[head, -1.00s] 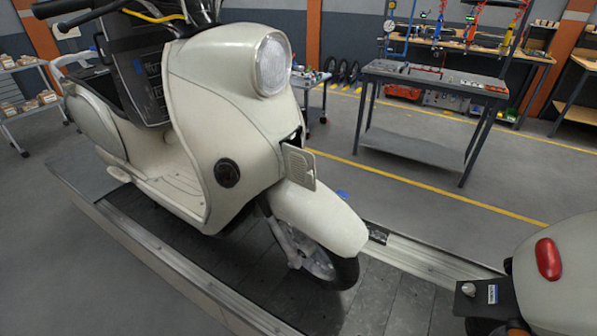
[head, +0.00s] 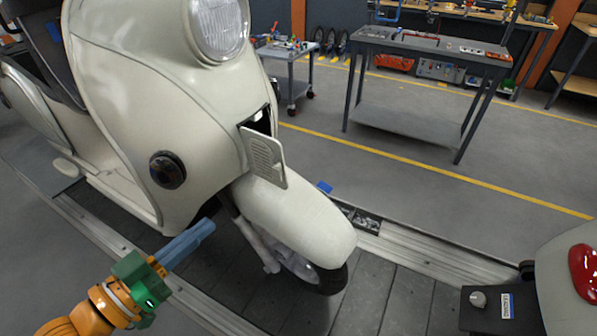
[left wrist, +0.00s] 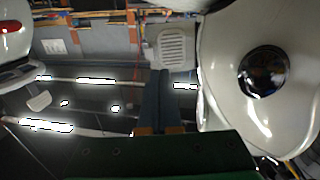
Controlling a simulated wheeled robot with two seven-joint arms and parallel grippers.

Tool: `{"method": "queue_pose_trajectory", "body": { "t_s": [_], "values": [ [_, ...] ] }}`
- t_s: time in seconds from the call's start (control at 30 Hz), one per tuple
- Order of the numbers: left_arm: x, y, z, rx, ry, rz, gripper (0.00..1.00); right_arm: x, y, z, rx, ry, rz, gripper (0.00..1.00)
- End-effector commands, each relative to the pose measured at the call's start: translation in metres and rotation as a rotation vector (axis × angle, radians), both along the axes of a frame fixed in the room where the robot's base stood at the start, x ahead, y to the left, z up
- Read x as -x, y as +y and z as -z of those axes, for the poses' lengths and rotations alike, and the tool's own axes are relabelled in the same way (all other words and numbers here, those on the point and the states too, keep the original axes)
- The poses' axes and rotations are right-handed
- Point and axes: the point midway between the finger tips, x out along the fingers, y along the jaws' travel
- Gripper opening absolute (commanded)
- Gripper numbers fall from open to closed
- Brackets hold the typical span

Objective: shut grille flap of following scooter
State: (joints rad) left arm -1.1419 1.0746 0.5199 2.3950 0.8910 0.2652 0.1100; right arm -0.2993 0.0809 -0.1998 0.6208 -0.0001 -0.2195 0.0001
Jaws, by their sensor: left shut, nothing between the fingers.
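The cream following scooter (head: 140,90) stands on the slat conveyor at the left of the head view. Its grille flap (head: 263,156), a small slotted cream panel, stands swung open on the front, with a dark opening behind its upper edge. The flap also shows in the left wrist view (left wrist: 173,48), beyond my fingertips. My left gripper (head: 207,229) has its blue-grey fingers together and empty, low in front of the leg shield and apart from the flap. The fingers also show in the left wrist view (left wrist: 160,85). My right gripper is in neither view.
The rear of another scooter (head: 562,275), with a red tail lamp, stands at the right edge on the conveyor. The conveyor slats (head: 390,285) between the scooters are bare. A grey workbench (head: 430,45) and a trolley (head: 290,65) stand behind the open floor.

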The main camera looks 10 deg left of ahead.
Motion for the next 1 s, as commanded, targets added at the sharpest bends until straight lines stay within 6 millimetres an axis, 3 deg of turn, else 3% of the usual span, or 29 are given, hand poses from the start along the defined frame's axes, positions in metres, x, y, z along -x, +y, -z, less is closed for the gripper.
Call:
{"method": "queue_pose_trajectory", "body": {
  "t_s": [0.07, 0.17, 0.47, 1.0],
  "values": [
    [0.004, -0.014, -0.008, 0.027, -0.009, 0.041, 0.0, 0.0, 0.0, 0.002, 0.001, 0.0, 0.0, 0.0],
    [0.002, -0.018, -0.011, 0.035, -0.014, 0.044, 0.0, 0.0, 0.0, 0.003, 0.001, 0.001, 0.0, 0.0],
    [-0.024, -0.032, -0.014, 0.033, -0.018, 0.038, 0.0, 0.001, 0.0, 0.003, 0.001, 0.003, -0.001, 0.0],
    [-0.099, -0.084, -0.015, 0.032, -0.01, 0.046, 0.0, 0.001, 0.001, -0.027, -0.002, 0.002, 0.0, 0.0]
  ]
}}
